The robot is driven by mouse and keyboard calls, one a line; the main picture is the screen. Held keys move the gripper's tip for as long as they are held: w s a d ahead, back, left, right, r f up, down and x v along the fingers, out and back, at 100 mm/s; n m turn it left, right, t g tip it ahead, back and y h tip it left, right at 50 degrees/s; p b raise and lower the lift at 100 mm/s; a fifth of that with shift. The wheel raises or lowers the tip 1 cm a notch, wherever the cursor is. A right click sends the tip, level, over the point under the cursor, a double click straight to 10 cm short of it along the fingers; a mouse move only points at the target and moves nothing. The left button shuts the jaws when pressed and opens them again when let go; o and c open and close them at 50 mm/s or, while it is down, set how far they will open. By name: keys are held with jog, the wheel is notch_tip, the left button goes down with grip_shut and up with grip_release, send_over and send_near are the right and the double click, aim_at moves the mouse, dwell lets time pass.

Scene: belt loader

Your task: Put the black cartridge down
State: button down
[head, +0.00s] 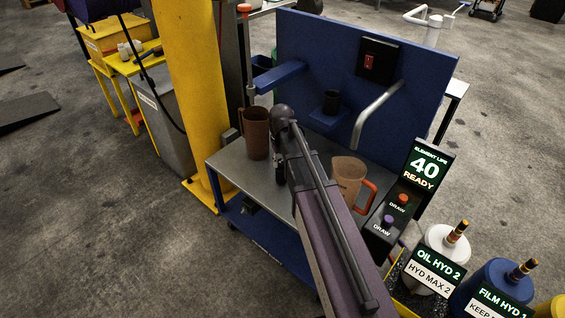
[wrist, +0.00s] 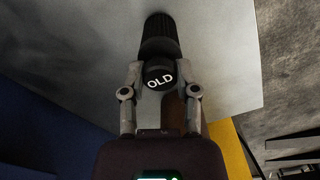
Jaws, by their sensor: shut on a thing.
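The black cartridge (wrist: 160,35) is ribbed, with a round end cap marked OLD facing the wrist camera. My gripper (wrist: 160,73) is shut on it near that cap, one finger on each side. Behind the cartridge in the wrist view is the grey metal top of the bench (wrist: 220,60); I cannot tell whether the cartridge touches it. In the head view my gripper (head: 281,168) is over the bench top (head: 234,169), between the two jugs. My arm hides most of the gripper and the cartridge there.
Behind is a blue panel (head: 325,55) with a dark cup-like part (head: 331,101) on a bracket. A display (head: 424,168) reads 40 READY.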

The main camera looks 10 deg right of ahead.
jog(key=shift+f, duration=0.2)
jog(key=shift+c, duration=1.8)
grip_release()
jog(key=shift+r, duration=0.15)
notch_tip(320, 180, up, 12)
jog(key=p, duration=1.2)
jog(key=s+m, duration=0.1)
jog(key=s, duration=1.5)
jog(key=shift+s+d, duration=0.15)
